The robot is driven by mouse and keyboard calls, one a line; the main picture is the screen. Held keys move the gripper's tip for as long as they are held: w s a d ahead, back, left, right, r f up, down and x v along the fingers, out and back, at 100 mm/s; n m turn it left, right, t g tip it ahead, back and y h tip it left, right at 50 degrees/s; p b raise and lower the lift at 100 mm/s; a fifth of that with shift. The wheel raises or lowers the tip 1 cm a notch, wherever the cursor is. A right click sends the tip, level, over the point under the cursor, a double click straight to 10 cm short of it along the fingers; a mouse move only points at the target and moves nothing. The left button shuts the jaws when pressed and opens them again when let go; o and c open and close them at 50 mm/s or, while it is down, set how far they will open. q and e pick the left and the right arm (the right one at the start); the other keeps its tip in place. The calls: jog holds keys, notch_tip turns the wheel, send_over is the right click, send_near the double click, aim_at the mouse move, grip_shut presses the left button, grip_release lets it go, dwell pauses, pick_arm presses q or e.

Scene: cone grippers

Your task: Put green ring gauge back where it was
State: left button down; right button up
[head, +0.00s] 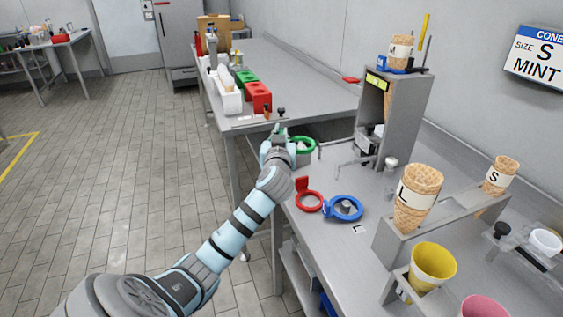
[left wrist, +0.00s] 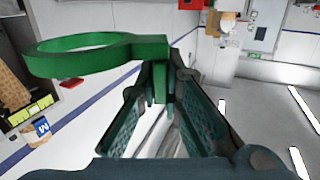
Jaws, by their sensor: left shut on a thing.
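The green ring gauge (head: 312,147) is a green ring with a flat tab. My left gripper (head: 280,136) is shut on it near the front edge of the near workbench. In the left wrist view the ring (left wrist: 75,62) sticks out to the left, and its tab lies between the fingertips (left wrist: 163,85). The ring looks held clear of the bench, but its height is hard to judge. A red ring gauge (head: 301,184) and a blue ring gauge (head: 343,218) lie on the bench nearer to me. My right gripper is not in view.
A grey stand (head: 408,115) with a small cone on top stands behind the gauges. A cone rack (head: 392,240) with a large L cone (head: 420,190) is at the right. Red (head: 258,95) and green (head: 243,77) blocks sit on the far bench. Bare bench lies right of the green ring.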

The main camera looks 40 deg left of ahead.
pick_arm(q)
notch_tip(320, 180, down, 6)
jog(key=shift+f+b, duration=0.15)
jog(key=shift+b, duration=0.8)
jog(key=shift+f+b, duration=0.45)
jog(key=shift+f, duration=0.05)
jog(key=c, duration=2.2)
grip_release()
jog(key=shift+f, duration=0.1)
jog(key=o, duration=0.4)
jog(key=shift+o, duration=0.2)
